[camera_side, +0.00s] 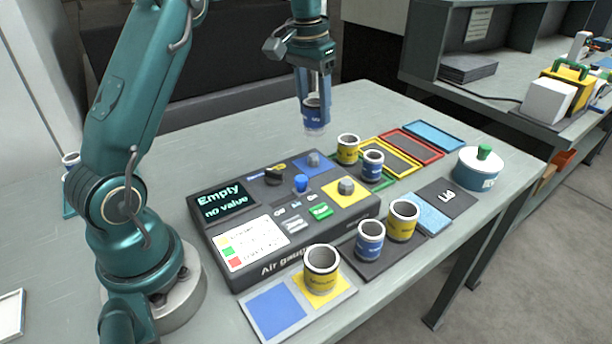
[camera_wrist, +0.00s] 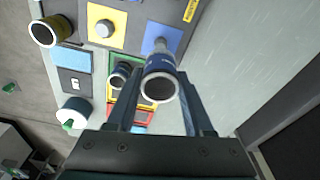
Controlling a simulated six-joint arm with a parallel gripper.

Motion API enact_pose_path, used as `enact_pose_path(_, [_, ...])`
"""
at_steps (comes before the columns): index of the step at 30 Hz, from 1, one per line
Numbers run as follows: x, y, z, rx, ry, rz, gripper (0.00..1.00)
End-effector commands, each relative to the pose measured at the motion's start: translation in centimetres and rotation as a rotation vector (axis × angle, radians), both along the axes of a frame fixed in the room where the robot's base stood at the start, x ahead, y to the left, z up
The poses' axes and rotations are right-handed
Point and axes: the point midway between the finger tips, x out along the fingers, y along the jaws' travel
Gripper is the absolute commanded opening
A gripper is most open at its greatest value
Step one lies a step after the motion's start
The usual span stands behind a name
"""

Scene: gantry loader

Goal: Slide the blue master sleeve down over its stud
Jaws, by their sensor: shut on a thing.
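My gripper (camera_side: 315,128) is shut on the blue master sleeve (camera_side: 311,103), a blue cup-like ring with a pale rim. The sleeve hangs roughly upright between the fingers, in the air above the gauge box. Its stud (camera_side: 313,158) is a short grey post on a blue square at the back of the box, below the sleeve with a visible gap. In the wrist view the sleeve (camera_wrist: 160,84) sits between the fingers, its open end facing the camera. The stud's blue square (camera_wrist: 152,33) shows just past it; the sleeve partly hides the stud.
The air gauge box (camera_side: 235,255) reads "Empty no value" and has a second stud (camera_side: 346,186) on yellow. A yellow sleeve (camera_side: 321,272) stands on the front tray beside an empty blue square (camera_side: 275,310). Several other sleeves and coloured frames (camera_side: 434,134) stand to the right.

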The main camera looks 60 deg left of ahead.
Motion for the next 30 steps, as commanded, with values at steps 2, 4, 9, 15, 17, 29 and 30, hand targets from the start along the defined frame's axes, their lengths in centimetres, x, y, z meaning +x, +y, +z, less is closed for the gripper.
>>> enact_pose_path(2, [0.0, 0.0, -0.5, 0.000, 0.001, 0.000, 0.00])
enact_pose_path(4, [0.0, 0.0, -1.0, 0.000, 0.001, 0.000, 0.00])
enact_pose_path(9, [-0.1, 0.0, -2.7, 0.000, 0.002, 0.000, 0.00])
enact_pose_path(15, [-0.1, 0.0, -4.6, -0.001, 0.002, 0.000, 0.00])
enact_pose_path(17, [-0.1, 0.0, -5.1, -0.001, 0.002, 0.000, 0.00])
enact_pose_path(29, [0.0, 0.0, -7.3, 0.000, -0.001, 0.000, 0.00])
enact_pose_path(30, [0.0, 0.0, -7.3, 0.000, -0.001, 0.000, 0.00])
